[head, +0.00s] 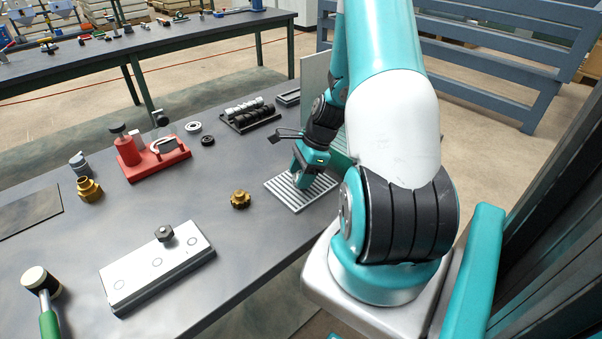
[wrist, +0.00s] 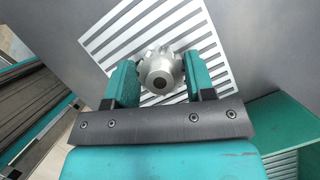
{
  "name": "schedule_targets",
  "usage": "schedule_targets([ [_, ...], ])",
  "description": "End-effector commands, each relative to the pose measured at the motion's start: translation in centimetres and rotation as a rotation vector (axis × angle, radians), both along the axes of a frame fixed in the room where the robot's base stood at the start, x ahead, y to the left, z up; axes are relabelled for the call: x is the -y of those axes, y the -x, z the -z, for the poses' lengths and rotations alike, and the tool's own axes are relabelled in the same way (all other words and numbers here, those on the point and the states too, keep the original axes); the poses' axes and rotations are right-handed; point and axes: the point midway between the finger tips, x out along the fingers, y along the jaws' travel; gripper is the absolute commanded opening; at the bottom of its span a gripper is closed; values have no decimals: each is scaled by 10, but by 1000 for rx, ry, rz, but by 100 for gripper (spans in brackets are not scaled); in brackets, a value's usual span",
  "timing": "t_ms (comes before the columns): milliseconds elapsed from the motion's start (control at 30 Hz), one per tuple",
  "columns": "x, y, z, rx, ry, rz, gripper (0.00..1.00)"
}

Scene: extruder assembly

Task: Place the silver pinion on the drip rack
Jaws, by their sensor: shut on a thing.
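The silver pinion (wrist: 157,72) is a small toothed gear with a dark centre bore. In the wrist view it sits between the two teal fingers of my gripper (wrist: 156,80), which is shut on it. The drip rack (wrist: 205,48) is a pale slotted plate directly behind the pinion in that view. In the head view the rack (head: 287,201) lies near the right edge of the table, with my gripper (head: 300,181) over it. The pinion is not clearly visible there. I cannot tell whether it touches the rack.
A brass gear (head: 240,200) stands left of the rack. A black holder (head: 250,117) with several small parts is behind it. A red fixture (head: 152,158), a white block (head: 157,265) and a mallet (head: 44,300) are farther left. A teal panel (wrist: 280,118) borders the rack at right.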

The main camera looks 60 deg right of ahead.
Motion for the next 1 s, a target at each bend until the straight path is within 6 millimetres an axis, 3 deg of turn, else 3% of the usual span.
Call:
schedule_targets([
  [333, 0, 0, 4, 1, 1, 0, 15],
  [367, 0, 0, 3, 1, 1, 0, 54],
  [467, 0, 0, 3, 1, 1, 0, 75],
  [767, 0, 0, 0, 1, 1, 0, 75],
  [1000, 12, 7, -32, 3, 6, 3, 75],
])
